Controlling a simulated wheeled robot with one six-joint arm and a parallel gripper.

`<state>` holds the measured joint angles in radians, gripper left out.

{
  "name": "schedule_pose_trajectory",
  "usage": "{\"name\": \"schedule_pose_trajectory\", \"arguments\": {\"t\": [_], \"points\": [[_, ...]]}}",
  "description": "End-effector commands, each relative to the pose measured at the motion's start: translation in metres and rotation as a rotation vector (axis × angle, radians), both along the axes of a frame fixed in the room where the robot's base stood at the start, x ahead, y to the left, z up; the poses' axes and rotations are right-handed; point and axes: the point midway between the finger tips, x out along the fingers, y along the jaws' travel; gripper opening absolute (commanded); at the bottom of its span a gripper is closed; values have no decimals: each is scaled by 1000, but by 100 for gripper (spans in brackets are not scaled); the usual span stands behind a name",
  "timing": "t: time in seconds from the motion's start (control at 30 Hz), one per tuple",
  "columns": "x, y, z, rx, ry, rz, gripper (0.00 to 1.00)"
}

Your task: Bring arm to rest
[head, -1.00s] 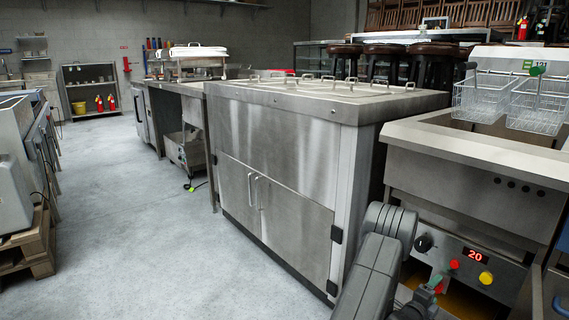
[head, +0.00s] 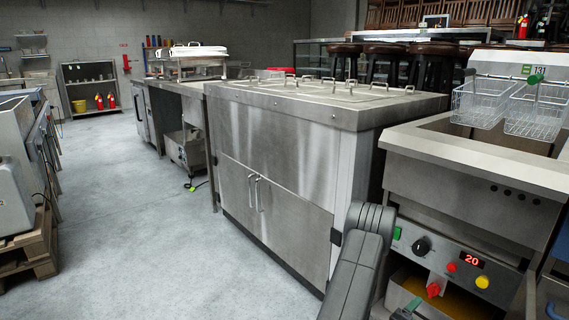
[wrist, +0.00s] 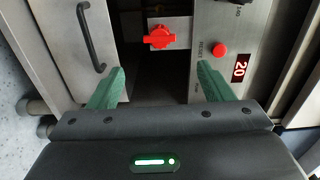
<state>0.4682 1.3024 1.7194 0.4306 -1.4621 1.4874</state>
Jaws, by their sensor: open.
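My gripper (wrist: 162,80) shows in the wrist view with its two green fingers spread apart and nothing between them. It faces the front of the fryer, whose red valve handle (wrist: 158,37) lies beyond the gap between the fingers. A red button (wrist: 220,49) and a display reading 20 (wrist: 240,68) are beyond the right finger. In the head view my arm (head: 358,265) rises from the bottom edge, in front of the steel cabinet and left of the fryer's control panel (head: 445,250). My gripper is mostly hidden there.
The fryer (head: 480,195) holds two wire baskets (head: 482,102). A steel cabinet counter (head: 280,150) stands left of it. Grey floor (head: 120,220) is open further left, with a wooden pallet (head: 40,250) at the left edge. A black handle (wrist: 88,40) is near the left finger.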

Motion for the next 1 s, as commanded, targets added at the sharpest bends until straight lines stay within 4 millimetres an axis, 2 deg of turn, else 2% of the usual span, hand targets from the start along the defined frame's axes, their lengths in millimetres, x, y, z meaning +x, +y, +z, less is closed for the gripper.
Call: {"name": "schedule_pose_trajectory", "arguments": {"t": [0.03,0.57,1.0], "points": [[6,-10,-2,-1,-4,-4,74],[73,-93,-2,-3,-3,-3,74],[72,-91,1,-220,275,0,74]]}}
